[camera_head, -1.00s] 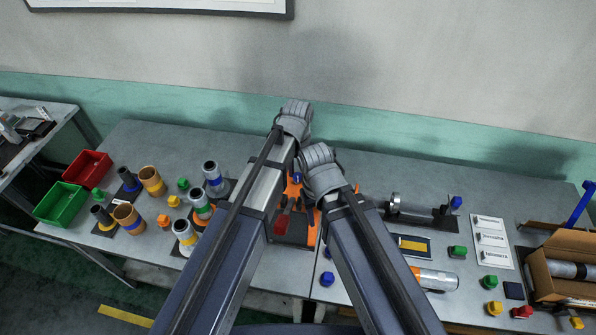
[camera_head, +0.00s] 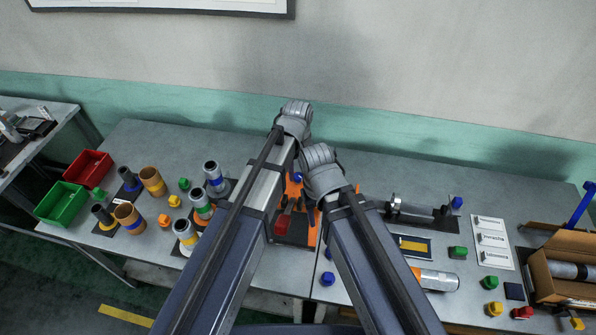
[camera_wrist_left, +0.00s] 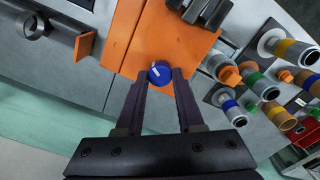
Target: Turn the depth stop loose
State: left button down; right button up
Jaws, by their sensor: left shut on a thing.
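The depth stop appears to be the blue round knob (camera_wrist_left: 159,72) with a white line, on the orange plate (camera_wrist_left: 170,38) of the machine. In the left wrist view my left gripper (camera_wrist_left: 159,80) has its two dark fingers on either side of this knob and is shut on it. In the head view a small blue spot of the knob (camera_head: 297,177) shows between my arms. My forearms cover most of the orange machine there. My right gripper is hidden behind its own arm.
Several tubes with coloured bands stand left of the machine, near a green bin (camera_head: 61,202) and a red bin (camera_head: 88,167). To the right are a grey roller unit (camera_head: 415,212), white label cards (camera_head: 491,240), loose coloured caps and a cardboard box (camera_head: 566,265).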

aim_at(298, 175)
pick_arm(q)
jog(key=shift+s, duration=0.1)
dwell(0.3)
jog(key=c, duration=0.5)
grip_release()
jog(key=shift+r, duration=0.1)
notch_tip(298, 175, up, 8)
jog(key=p, duration=0.8)
jog(key=shift+f, duration=0.2)
